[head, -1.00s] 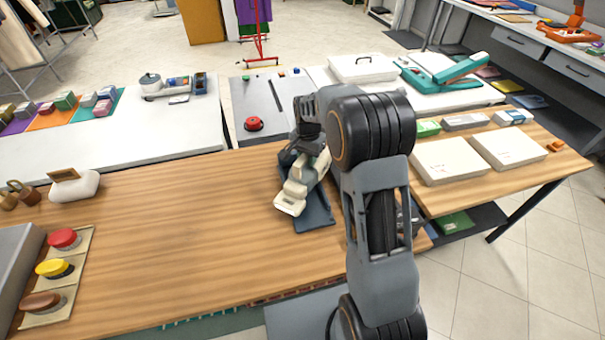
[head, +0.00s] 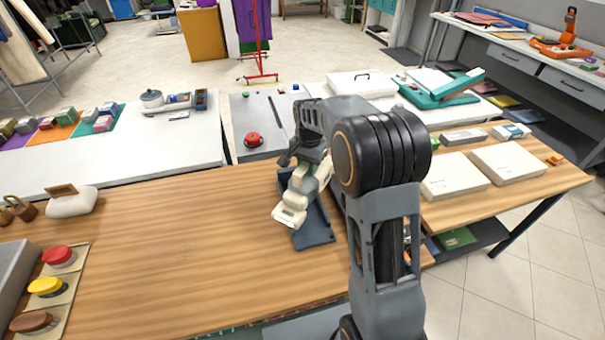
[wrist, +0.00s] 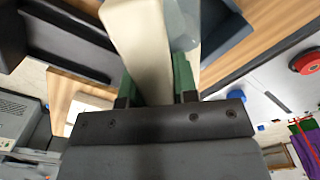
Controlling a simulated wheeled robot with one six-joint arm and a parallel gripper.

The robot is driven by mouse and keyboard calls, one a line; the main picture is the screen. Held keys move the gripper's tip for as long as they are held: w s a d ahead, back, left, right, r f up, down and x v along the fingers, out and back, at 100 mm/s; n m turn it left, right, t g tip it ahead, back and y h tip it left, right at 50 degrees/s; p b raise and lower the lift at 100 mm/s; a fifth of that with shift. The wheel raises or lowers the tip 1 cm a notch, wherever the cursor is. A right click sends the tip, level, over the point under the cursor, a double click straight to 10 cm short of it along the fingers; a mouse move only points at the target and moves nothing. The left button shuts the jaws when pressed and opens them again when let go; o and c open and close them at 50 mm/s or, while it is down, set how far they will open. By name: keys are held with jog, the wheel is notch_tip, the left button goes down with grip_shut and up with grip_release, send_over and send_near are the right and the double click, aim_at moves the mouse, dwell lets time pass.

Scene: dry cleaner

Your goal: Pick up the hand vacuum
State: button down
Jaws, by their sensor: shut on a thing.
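The hand vacuum (head: 298,196) is cream-coloured and shows in the middle of the head view, above a dark blue-grey tray (head: 314,234) on the wooden counter. My gripper (head: 308,165) is above it and shut on it, with my wrist partly covering its upper end. In the wrist view the cream body of the vacuum (wrist: 140,45) sits between the green-lined fingers of my gripper (wrist: 158,82). The vacuum looks slightly raised from the tray, but I cannot tell how large the gap is.
The wooden counter (head: 150,240) is clear left of the tray. Red, yellow and brown brushes (head: 47,287) lie at the front left. White boxes (head: 453,176) lie on the right. A red round object (head: 252,139) sits on the grey surface behind.

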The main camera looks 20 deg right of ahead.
aim_at(312, 183)
jog(key=s+r, duration=0.2)
jog(key=s+r+b, duration=0.1)
jog(key=s+r, duration=0.1)
jog(key=r, duration=0.1)
jog(key=shift+s+a+r, duration=0.1)
jog(key=shift+s+r, duration=0.05)
jog(key=shift+s, duration=0.1)
jog(key=s+r+b, duration=0.1)
jog(key=s+r, duration=0.2)
jog(key=s, duration=0.5)
jog(key=shift+s+r, duration=0.2)
jog(key=shift+r, duration=0.1)
jog(key=shift+a, duration=0.1)
